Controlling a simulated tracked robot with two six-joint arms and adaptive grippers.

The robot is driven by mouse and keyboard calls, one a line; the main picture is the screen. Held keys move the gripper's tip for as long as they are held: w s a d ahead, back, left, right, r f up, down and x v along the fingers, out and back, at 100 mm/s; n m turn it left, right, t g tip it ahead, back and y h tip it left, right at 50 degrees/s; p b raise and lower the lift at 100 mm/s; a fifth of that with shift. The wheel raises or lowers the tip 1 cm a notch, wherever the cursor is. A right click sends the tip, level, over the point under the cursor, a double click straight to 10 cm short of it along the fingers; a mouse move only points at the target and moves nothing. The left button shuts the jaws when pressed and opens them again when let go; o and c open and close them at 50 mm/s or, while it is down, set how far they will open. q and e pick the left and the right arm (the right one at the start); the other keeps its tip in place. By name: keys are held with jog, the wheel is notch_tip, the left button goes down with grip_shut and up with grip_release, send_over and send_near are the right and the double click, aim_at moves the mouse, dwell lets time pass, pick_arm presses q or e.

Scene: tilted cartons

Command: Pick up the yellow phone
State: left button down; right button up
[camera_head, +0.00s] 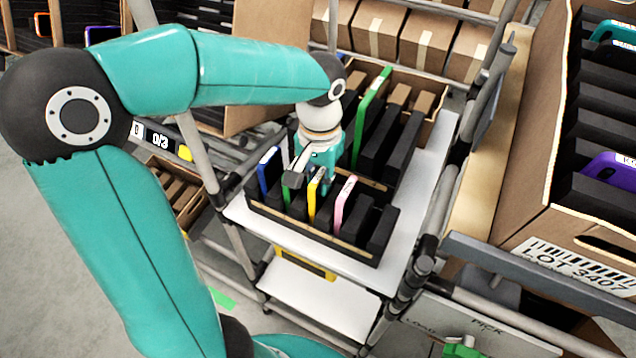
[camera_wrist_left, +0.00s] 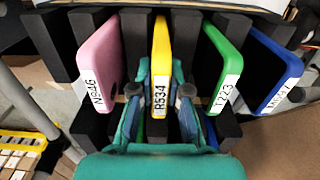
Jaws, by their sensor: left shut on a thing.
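The yellow phone (camera_head: 315,192) stands upright in a slot of the black rack (camera_head: 300,226), between a green phone and a pink phone (camera_head: 344,201). In the left wrist view the yellow phone (camera_wrist_left: 161,45) carries a label reading R534. My left gripper (camera_head: 311,178) reaches down over the rack from above. In the wrist view my left gripper (camera_wrist_left: 163,85) has one finger on each side of the yellow phone and is shut on it. The phone's lower part is hidden in the slot and behind the fingers. My right gripper is not in view.
The neighbouring green phone (camera_wrist_left: 223,65) and blue phone (camera_wrist_left: 273,70) stand close by in the same rack. A taller green item (camera_head: 371,100) stands in the carton behind. Metal shelf posts flank the white shelf (camera_head: 425,165). A large carton (camera_head: 560,235) stands at right.

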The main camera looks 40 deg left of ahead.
pick_arm(q)
notch_tip(320, 180, up, 20)
jog(key=p, duration=0.1)
jog(key=shift+f+p, duration=0.2)
jog(key=shift+p, duration=0.15)
